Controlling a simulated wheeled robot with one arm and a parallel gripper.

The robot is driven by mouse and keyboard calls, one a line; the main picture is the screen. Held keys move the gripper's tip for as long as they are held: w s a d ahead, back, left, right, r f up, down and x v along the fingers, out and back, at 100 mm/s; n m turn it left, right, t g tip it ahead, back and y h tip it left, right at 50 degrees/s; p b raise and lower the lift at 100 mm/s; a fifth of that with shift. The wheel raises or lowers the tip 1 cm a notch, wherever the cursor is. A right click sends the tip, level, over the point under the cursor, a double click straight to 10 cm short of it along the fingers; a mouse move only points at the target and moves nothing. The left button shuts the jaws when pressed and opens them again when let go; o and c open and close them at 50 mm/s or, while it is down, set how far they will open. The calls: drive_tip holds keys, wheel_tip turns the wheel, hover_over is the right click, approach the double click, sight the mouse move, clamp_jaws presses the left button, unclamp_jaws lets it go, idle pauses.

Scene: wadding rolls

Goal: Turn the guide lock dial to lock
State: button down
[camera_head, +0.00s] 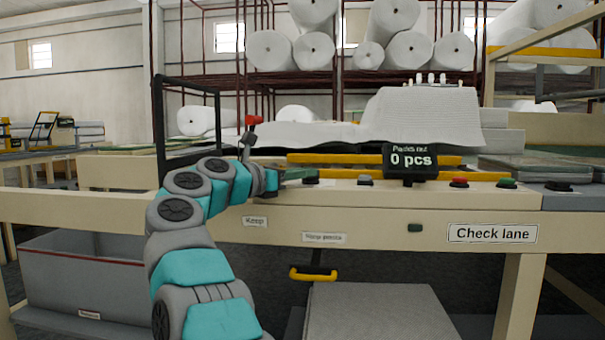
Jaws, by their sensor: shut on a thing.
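My arm reaches up from the lower left to the beige machine frame (400,232). My gripper (281,179) is at the end of the teal and grey wrist, low over the top of the front rail. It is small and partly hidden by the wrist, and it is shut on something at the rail. A small dark fitting (311,181), probably the guide lock dial, sits just right of the wrist. Its markings and turned position are too small to read.
A red-topped dark stalk (252,121) stands behind the wrist. A yellow handle (312,274) hangs below. A grey bin (85,277) is at lower left.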

drive_tip(key=c, duration=0.9)
unclamp_jaws()
drive_tip(key=shift+o, duration=0.2)
drive_tip(key=b+v, duration=0.1)
drive_tip(key=v, duration=0.6)
drive_tip(key=shift+s+a, duration=0.25)
drive_tip(key=shift+s, duration=0.05)
